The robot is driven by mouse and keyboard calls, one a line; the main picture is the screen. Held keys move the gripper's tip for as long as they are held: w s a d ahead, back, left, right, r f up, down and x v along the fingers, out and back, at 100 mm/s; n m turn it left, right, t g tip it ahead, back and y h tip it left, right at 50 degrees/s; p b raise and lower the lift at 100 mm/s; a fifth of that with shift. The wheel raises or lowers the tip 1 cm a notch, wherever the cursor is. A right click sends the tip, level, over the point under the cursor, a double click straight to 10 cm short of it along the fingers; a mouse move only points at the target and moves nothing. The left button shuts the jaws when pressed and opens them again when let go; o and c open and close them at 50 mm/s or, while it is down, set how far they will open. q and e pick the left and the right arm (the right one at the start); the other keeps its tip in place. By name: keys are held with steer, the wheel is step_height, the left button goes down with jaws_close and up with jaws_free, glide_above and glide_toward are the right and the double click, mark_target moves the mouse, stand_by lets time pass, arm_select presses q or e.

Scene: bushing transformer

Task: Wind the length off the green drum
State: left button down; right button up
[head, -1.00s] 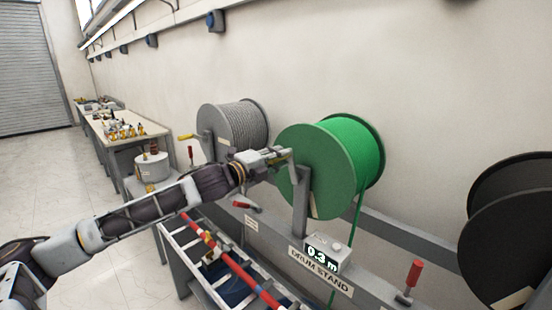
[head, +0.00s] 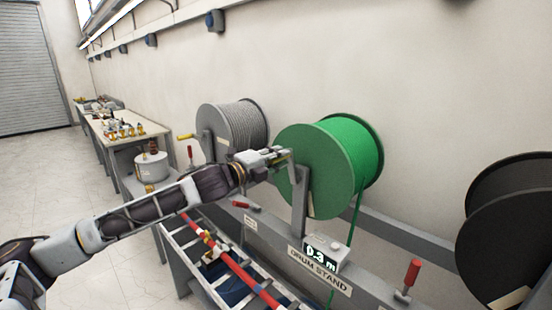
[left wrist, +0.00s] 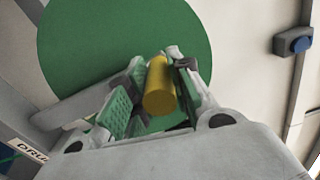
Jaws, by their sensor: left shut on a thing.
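The green drum (head: 330,165) stands upright on the drum stand, with green cable running down from its right side. The counter (head: 325,253) on the stand reads 0.3 m. My left gripper (head: 284,155) is at the drum's left face, near the top of the upright. In the left wrist view, my left gripper (left wrist: 155,90) is shut on a yellow crank handle (left wrist: 159,88), with the green drum face (left wrist: 110,45) behind it. In the head view the handle is hidden by the fingers. My right gripper does not show.
A grey cable drum (head: 235,128) stands behind to the left, and a black drum (head: 510,230) at the right. Red levers (head: 411,275) rise from the stand. A ladder-like frame with a red bar (head: 240,270) lies below my arm. A workbench (head: 120,133) is farther back.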

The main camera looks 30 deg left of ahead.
arm_select(q)
steer(key=shift+s+d+f, duration=0.2)
steer(key=shift+d+f, duration=0.05)
steer(key=shift+d, duration=0.25)
steer(key=c, duration=1.2)
jaws_free()
steer(key=shift+c, duration=0.2)
steer(key=shift+d+r, duration=0.15)
steer(key=shift+s+a, duration=0.4)
steer(key=shift+a, duration=0.2)
steer(key=shift+s, duration=0.2)
steer(key=shift+s+a+r, duration=0.1)
steer(key=shift+s, duration=0.5)
steer(key=shift+v, duration=1.15)
steer(key=shift+v, duration=1.15)
steer(key=shift+a, duration=0.25)
